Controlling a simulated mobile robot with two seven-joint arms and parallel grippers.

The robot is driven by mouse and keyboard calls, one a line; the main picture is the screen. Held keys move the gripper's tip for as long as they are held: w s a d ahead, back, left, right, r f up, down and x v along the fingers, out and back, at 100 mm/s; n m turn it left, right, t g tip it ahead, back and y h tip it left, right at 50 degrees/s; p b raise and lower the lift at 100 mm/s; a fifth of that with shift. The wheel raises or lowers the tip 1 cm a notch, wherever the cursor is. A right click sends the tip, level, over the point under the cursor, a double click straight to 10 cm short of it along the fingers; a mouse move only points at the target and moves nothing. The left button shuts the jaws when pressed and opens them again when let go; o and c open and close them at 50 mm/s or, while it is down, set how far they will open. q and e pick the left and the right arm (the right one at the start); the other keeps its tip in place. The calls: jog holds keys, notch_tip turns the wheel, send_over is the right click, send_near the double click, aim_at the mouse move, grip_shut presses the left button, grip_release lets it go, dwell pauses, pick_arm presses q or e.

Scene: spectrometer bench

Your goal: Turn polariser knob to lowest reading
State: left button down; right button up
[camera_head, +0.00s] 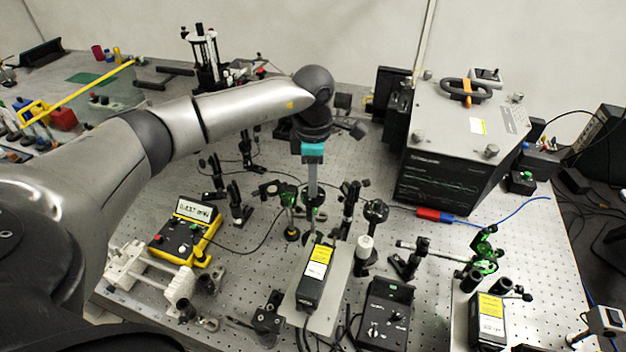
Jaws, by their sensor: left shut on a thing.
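My left arm reaches in from the left, over the optical bench. My left gripper (313,196) points straight down below a teal band and is shut at the top of a post-mounted optic in the middle of the bench. The polariser knob is mostly hidden between the fingers, and its angle cannot be told. A yellow meter (184,232) with a lit display (196,210) stands to the left of the gripper; its digits are too small to read surely. My right gripper is not in view.
Post-mounted optics stand close on both sides, including a dark round mount (376,210) to the right. A black-and-yellow box (315,277) sits in front. A large grey instrument (462,135) stands behind right. Cables cross the perforated bench.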

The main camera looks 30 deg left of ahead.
pick_arm(q)
jog(key=n, duration=1.1)
jog(key=shift+n, duration=0.4)
dwell(0.4)
jog(key=c, duration=0.8)
grip_release()
jog(key=shift+o, duration=0.2)
jog(key=shift+r, duration=0.1)
notch_tip(320, 180, up, 15)
jog(key=b, duration=0.1)
jog(key=shift+b, duration=0.35)
